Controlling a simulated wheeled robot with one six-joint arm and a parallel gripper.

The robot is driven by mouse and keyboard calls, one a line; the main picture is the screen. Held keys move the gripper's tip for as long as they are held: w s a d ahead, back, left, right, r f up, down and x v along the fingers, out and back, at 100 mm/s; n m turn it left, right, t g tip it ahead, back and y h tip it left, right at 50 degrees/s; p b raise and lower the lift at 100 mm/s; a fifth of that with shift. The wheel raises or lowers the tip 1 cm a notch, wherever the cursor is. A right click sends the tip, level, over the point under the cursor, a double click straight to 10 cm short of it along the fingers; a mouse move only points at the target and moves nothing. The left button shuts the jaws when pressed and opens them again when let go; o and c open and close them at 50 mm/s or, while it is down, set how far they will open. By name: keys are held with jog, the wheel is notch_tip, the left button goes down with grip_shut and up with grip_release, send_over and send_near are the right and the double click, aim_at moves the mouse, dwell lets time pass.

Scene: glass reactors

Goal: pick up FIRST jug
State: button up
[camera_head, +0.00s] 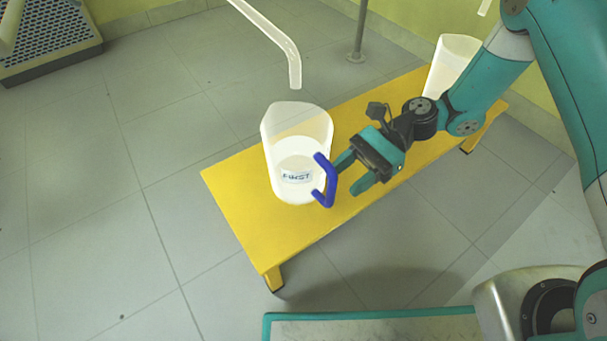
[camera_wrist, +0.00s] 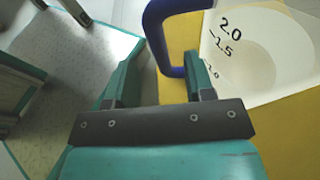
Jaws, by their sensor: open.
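The FIRST jug (camera_head: 297,150) is translucent white with a "FIRST" label and stands upright on the yellow bench (camera_head: 232,200). White contents fill its lower part. Its blue handle (camera_head: 326,181) faces my gripper. My gripper (camera_head: 345,174) is open, right beside the handle. In the wrist view the handle (camera_wrist: 172,30) is ahead of my gripper (camera_wrist: 160,78), close to the right finger; I cannot tell whether they touch. The jug's wall (camera_wrist: 270,50) with volume marks shows at the upper right there.
A second translucent container (camera_head: 453,62) stands at the bench's far right end, partly behind my arm. A whitish pipe (camera_head: 280,42) ends just above the FIRST jug. A thin metal post (camera_head: 358,35) stands behind the bench.

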aim_at(328, 203)
jog(key=b+x, duration=0.4)
jog(key=x, duration=0.1)
jog(key=shift+f, duration=0.25)
jog(key=shift+s+a+r+b, duration=0.1)
jog(key=shift+s+a+b, duration=0.25)
jog(key=shift+s+a, duration=0.1)
jog(key=shift+c, duration=0.5)
grip_shut()
dwell(0.3)
